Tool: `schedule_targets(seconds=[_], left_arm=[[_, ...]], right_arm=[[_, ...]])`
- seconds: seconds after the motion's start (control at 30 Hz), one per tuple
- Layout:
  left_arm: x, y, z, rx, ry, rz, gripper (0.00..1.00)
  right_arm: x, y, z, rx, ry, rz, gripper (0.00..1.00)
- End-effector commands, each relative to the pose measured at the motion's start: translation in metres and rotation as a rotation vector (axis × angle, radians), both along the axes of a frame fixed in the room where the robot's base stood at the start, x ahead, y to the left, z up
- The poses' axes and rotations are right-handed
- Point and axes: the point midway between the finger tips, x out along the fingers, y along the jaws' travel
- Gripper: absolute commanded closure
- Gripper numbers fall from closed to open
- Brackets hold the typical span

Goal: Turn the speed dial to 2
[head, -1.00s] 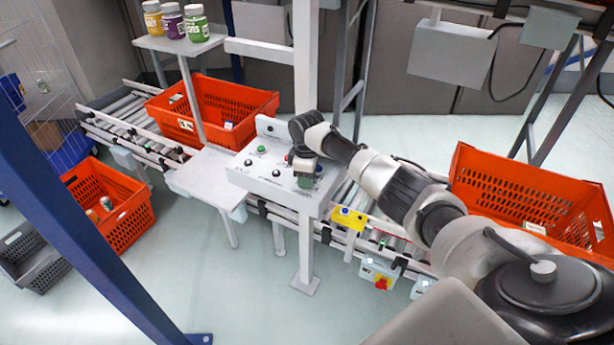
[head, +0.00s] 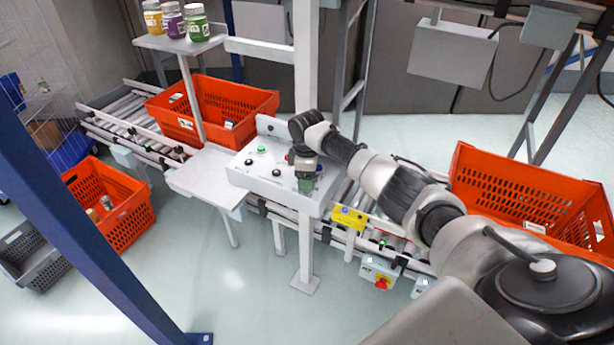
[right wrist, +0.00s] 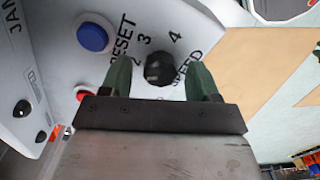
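The speed dial (right wrist: 160,68) is a small black knob on the grey control panel (head: 240,176). In the right wrist view it has "SPEED" and the numbers 2, 3 and 4 printed around it. I cannot tell clearly where its pointer stands. My right gripper (right wrist: 159,63) has its two green fingers apart, one on each side of the knob, with visible gaps. In the head view the right gripper (head: 306,182) points down over the panel's right part and hides the dial. My left gripper is not in view.
A blue RESET button (right wrist: 93,36) and a red button (right wrist: 82,92) sit beside the dial. A white post (head: 305,60) rises behind the panel. Orange totes stand on the conveyor at the back left (head: 262,103) and at the right (head: 480,160). A yellow box (head: 348,217) hangs below.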

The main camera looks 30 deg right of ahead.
Motion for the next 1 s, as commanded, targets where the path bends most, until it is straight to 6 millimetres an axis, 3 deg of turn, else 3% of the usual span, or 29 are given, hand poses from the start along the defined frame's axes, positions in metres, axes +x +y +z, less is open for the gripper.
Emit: schedule_targets(seconds=[0.27, 0.7, 1.0], left_arm=[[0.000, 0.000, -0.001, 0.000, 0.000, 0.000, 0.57], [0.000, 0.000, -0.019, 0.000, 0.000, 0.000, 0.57], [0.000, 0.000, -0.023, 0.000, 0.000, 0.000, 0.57]], right_arm=[[0.000, 0.000, 0.004, -0.001, 0.001, -0.001, 0.39], [0.001, 0.000, 0.082, 0.000, -0.004, 0.001, 0.39], [0.000, 0.000, 0.107, -0.001, 0.001, -0.001, 0.39]])
